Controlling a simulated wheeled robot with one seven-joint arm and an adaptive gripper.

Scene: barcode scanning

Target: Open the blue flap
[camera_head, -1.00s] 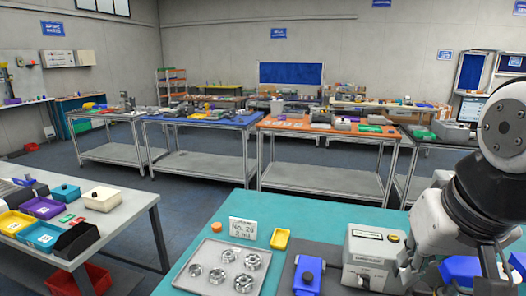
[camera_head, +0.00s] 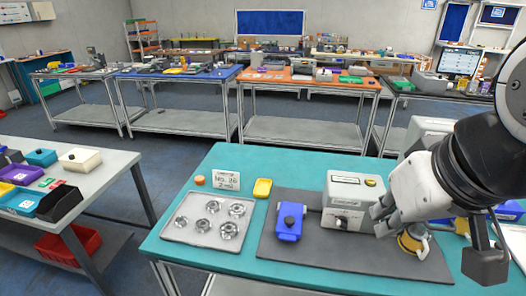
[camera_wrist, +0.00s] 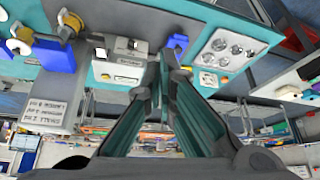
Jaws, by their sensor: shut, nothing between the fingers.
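A blue flap unit (camera_head: 290,221) with a dark knob on top lies on the grey mat (camera_head: 312,256) on the teal table. Its flap looks closed, though the hinge is too small to make out. It also shows in the wrist view (camera_wrist: 177,44), just beyond the fingers. My gripper (camera_head: 380,214) is at the right side of the grey box, above the mat and apart from the blue flap. In the wrist view my gripper's two fingers (camera_wrist: 160,58) meet at their tips, with nothing between them.
The grey box (camera_head: 343,199) stands between my gripper and the flap unit. A metal tray (camera_head: 195,238) with several round parts is left of the mat. A yellow dish (camera_head: 262,188), an orange cap (camera_head: 200,181) and a sign (camera_head: 227,180) are behind. The mat's front strip is clear.

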